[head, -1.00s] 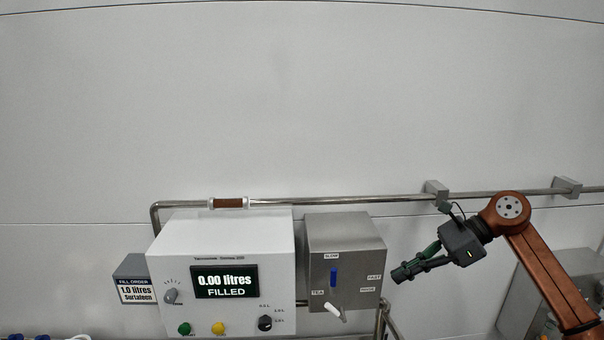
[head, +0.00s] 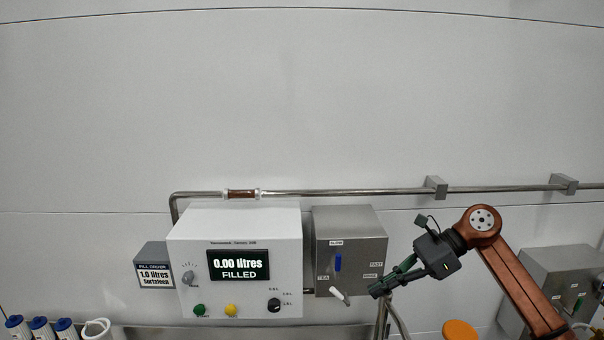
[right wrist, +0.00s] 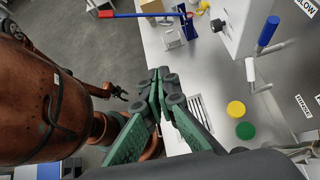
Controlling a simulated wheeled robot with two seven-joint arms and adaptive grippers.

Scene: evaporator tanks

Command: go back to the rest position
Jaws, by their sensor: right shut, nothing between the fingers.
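My right gripper (head: 380,288) is in the lower right of the head view, in front of the grey lever box (head: 350,222) and just right of its white-tipped lever (head: 340,296). Its fingers are shut with nothing between them, and they also show in the right wrist view (right wrist: 161,88). No contact with the lever can be made out. My left gripper is outside the head view. A small dark gripper (right wrist: 117,91), apparently my left one, shows in the right wrist view, too small to tell its state.
A white control box (head: 240,225) reads "0.00 litres FILLED", with green and yellow buttons below. A fill order sign (head: 155,274) hangs left of it. A pipe (head: 340,191) runs along the wall. Blue-capped containers (head: 40,325) stand lower left. The wall above is clear.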

